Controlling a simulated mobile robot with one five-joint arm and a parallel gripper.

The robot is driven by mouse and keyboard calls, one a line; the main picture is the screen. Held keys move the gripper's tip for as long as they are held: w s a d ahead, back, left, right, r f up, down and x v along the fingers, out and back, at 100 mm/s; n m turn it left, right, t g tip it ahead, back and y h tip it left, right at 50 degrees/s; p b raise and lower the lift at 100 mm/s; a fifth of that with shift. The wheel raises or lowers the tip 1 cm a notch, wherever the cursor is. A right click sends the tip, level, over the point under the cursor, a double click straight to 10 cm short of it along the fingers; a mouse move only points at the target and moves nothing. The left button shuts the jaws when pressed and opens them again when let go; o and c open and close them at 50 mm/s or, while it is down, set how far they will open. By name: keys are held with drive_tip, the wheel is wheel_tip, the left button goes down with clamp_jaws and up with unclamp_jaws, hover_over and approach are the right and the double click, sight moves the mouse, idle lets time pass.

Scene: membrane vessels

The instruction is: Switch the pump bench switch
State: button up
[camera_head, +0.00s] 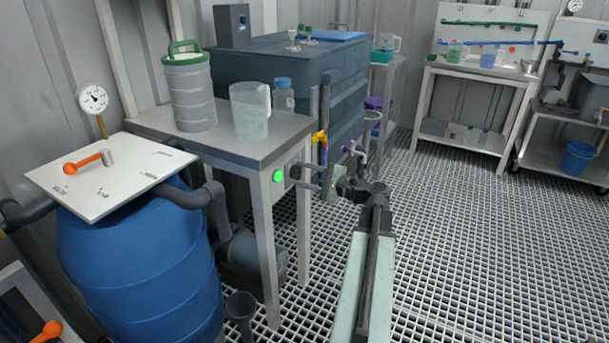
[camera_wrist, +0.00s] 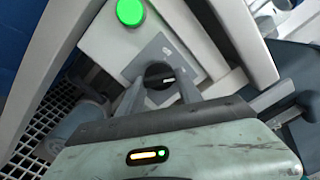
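The pump bench switch is a black rotary knob (camera_wrist: 159,76) with a pale mark, on a grey plate on a light box. A lit green lamp (camera_wrist: 130,12) sits beside it on the same box; the lamp also shows in the head view (camera_head: 278,176) at the bench's front right leg. My gripper (camera_wrist: 160,80) points at the knob, with one finger on each side of it. The fingers are apart, and gaps show between them and the knob. In the head view my gripper (camera_head: 304,179) is in front of the box, and the knob cannot be made out.
The steel bench (camera_head: 232,150) carries a green-lidded canister (camera_head: 189,95), a clear jug (camera_head: 250,112) and a blue-capped bottle (camera_head: 283,95). A blue barrel (camera_head: 140,265) stands at left. A yellow-handled valve (camera_head: 320,137) and pipes are close behind my gripper. The grating floor (camera_head: 470,250) at right is clear.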

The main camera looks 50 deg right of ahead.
drive_tip(key=shift+s+d, duration=0.2)
drive_tip(key=shift+d, duration=0.1)
drive_tip(key=c, duration=0.3)
drive_tip(key=shift+w+a, duration=0.15)
drive_tip(key=shift+a, duration=0.15)
drive_tip(key=shift+c, duration=0.2)
drive_tip(key=shift+n, duration=0.3)
drive_tip(key=n, duration=1.1)
drive_tip(key=shift+r, duration=0.15)
drive_tip(key=shift+n, duration=0.3)
